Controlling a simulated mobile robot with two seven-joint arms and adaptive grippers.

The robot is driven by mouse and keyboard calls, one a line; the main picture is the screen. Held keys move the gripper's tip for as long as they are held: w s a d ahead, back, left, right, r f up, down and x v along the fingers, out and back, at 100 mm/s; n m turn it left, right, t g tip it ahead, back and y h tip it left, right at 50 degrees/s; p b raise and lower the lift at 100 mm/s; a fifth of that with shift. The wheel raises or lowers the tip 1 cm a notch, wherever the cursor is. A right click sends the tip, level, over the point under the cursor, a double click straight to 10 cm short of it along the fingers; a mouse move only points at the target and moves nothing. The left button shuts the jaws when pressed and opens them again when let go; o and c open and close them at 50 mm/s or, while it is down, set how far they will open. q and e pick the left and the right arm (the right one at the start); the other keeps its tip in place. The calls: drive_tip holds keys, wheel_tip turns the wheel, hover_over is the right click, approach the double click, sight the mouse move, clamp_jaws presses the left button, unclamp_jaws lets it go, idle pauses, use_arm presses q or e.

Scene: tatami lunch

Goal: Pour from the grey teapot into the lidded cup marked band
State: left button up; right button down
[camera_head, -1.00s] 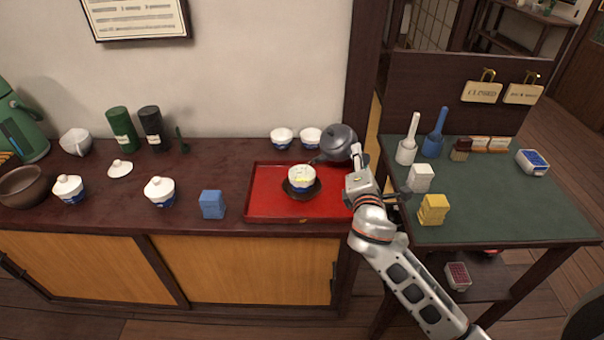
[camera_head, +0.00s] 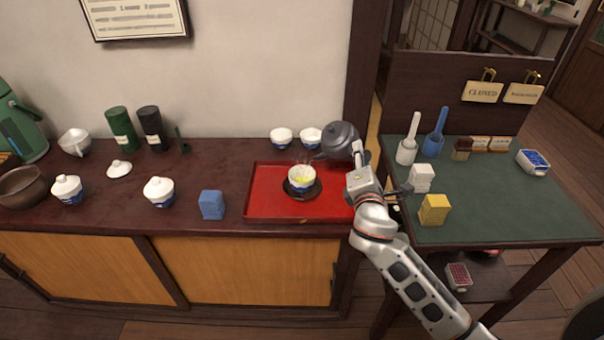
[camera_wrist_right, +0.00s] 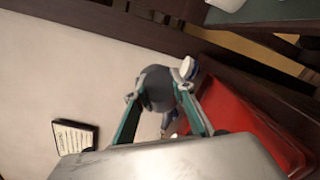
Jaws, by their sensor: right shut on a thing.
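The grey teapot (camera_head: 341,139) is held above the right back part of the red tray (camera_head: 262,207), its spout pointing left and down toward the open cup. My right gripper (camera_head: 356,152) is shut on it; the wrist view shows the teapot (camera_wrist_right: 158,88) between the two fingers. The white and blue cup (camera_head: 302,184) stands upright on a dark saucer (camera_head: 289,192) on the tray, without a lid, with yellow-green inside. Two lidded cups stand on the counter, one at the middle (camera_head: 160,192) and one at the left (camera_head: 68,190). I cannot read any mark. My left gripper is out of view.
A loose white lid (camera_head: 120,168) and a blue block (camera_head: 212,205) lie on the dark counter (camera_head: 110,215). Two small cups (camera_head: 281,139) stand behind the tray. Green and black canisters (camera_head: 122,130) stand at the back. A green-topped table (camera_head: 500,215) at the right holds blocks and brushes.

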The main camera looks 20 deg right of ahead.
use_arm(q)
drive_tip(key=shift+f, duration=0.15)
use_arm(e)
drive_tip(key=shift+a+r, duration=0.1)
drive_tip(key=shift+r, duration=0.3)
idle(0.4)
use_arm(q)
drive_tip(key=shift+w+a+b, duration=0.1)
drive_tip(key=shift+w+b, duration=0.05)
drive_tip(key=shift+b, duration=0.25)
use_arm(e)
drive_tip(key=shift+a+r+n, duration=0.1)
drive_tip(key=shift+n, duration=0.2)
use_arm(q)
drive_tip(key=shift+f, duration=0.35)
use_arm(e)
drive_tip(key=shift+t, duration=0.3)
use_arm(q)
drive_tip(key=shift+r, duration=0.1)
use_arm(e)
drive_tip(key=shift+r, duration=0.1)
